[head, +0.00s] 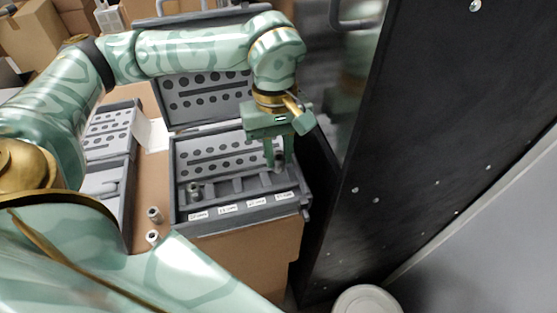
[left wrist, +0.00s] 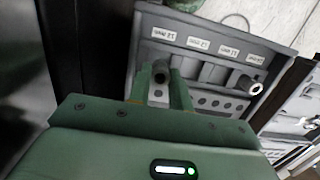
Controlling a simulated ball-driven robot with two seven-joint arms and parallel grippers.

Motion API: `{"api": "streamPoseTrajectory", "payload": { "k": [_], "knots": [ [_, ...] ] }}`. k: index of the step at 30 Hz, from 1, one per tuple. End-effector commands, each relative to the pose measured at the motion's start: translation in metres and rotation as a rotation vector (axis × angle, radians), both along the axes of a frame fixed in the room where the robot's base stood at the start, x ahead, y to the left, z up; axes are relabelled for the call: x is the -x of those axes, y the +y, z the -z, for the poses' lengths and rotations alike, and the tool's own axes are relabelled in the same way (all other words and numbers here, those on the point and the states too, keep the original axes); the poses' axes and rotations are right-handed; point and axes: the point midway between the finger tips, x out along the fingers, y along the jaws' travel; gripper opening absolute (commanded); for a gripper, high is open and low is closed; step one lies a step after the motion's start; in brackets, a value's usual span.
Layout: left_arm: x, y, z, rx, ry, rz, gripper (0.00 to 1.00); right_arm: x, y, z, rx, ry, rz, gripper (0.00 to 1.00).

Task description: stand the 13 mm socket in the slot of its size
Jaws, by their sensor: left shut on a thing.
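My left gripper (head: 279,164) points down over the right end of the open grey case (head: 249,214). It is shut on a dark socket, taken to be the 13 mm one, which shows between the fingers in the left wrist view (left wrist: 161,72). The case has a row of slots behind several white size labels (head: 228,208); their print is too small to read surely. The held socket is near the slot at the right end in the head view; I cannot tell whether it touches the bottom. Another socket (head: 195,190) stands in the left end slot. My right gripper is not in view.
Two loose sockets (head: 154,214) (head: 152,237) stand on the cardboard left of the case. A second grey case (head: 109,135) is further left. A tall black panel (head: 430,130) rises close on the right. A round white lid (head: 366,301) is at the bottom.

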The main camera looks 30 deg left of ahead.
Motion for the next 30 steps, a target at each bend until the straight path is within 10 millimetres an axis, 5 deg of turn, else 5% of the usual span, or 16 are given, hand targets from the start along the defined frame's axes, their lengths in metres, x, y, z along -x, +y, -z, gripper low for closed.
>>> {"api": "streamPoseTrajectory", "payload": {
  "k": [6,17,18,19,30],
  "knots": [
    [-0.001,0.001,0.033,0.0,0.003,-0.001,0.0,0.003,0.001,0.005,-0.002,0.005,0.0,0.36],
    [-0.001,0.001,0.036,0.001,0.001,-0.001,0.0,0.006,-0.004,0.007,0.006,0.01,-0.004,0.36],
    [-0.001,0.001,0.035,0.001,0.001,-0.001,0.31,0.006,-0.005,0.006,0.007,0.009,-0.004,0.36],
    [-0.001,0.001,0.035,0.001,0.001,-0.001,0.4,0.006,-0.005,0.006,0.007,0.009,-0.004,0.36],
    [-0.001,0.001,0.029,0.001,-0.001,-0.001,0.42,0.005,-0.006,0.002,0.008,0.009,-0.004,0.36]
  ]
}}
